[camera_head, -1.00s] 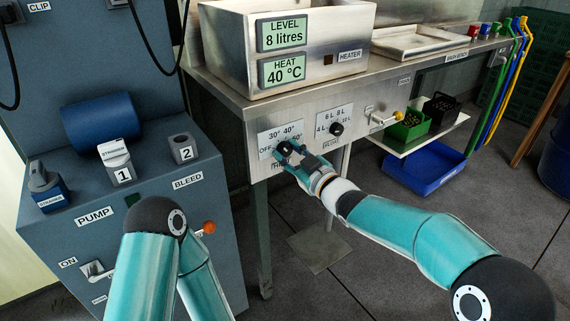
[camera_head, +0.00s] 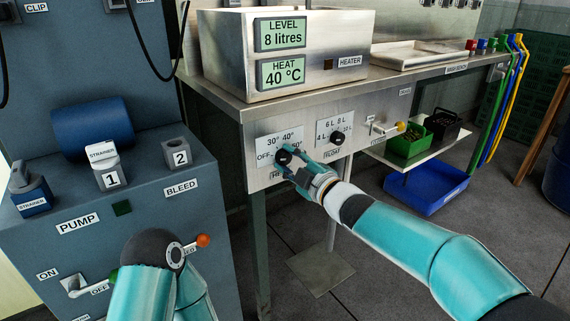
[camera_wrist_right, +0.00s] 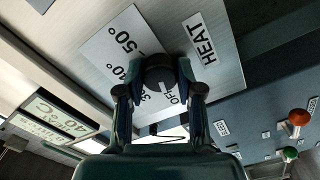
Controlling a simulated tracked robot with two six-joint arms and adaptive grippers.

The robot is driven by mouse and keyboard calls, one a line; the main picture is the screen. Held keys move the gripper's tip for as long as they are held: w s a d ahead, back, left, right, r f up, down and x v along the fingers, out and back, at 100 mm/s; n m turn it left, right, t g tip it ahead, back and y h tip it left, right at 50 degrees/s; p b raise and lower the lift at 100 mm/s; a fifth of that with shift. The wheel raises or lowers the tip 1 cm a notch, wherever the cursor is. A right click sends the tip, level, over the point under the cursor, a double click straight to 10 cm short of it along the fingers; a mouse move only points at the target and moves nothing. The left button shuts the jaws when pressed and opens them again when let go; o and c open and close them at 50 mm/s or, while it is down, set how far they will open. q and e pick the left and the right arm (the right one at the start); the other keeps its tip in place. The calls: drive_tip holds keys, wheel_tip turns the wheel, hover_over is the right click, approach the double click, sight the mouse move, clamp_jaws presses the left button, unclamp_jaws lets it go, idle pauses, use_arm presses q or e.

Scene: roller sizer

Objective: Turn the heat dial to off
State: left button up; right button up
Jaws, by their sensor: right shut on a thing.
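The black heat dial (camera_head: 283,157) is on the bench front at its left end. Its white scale plate reads OFF, 30°, 40° and 50°. My right gripper (camera_head: 286,164) is shut on the dial. The heater display (camera_head: 282,72) reads HEAT 40 °C. My left arm shows at the bottom left, but its gripper is out of view.
A green bin (camera_head: 407,143) and blue tray (camera_head: 436,187) are further right.

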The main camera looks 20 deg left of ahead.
drive_tip(key=shift+d+f, duration=0.1)
drive_tip(key=shift+f, duration=0.25)
drive_tip(key=o, duration=1)
drive_tip(key=shift+o, duration=0.8)
drive_tip(key=shift+r, duration=0.2)
drive_tip(key=v, duration=1.2)
